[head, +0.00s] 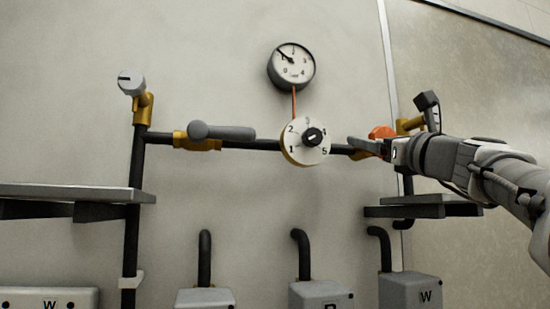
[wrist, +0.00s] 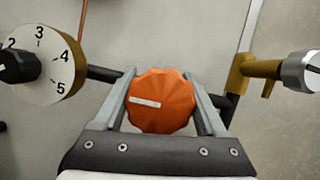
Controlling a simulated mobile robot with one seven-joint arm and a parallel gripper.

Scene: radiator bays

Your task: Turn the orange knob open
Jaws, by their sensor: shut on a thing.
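The orange knob (wrist: 163,104) is round and ridged, with a white mark on its face that lies nearly level, left of centre. It sits at the right part of the dark wall pipe. In the head view the orange knob (head: 382,132) is partly hidden by my gripper. My gripper (wrist: 165,82) is shut on the knob, with one finger on its left side and one on its right. In the head view my gripper (head: 370,146) reaches in from the right.
A white numbered dial (head: 300,150) with a black knob is left of my gripper. A grey lever (head: 225,132) and a gauge (head: 292,66) are farther off. A brass fitting with a grey cap (wrist: 300,72) stands close on the right. A shelf (head: 425,211) lies below.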

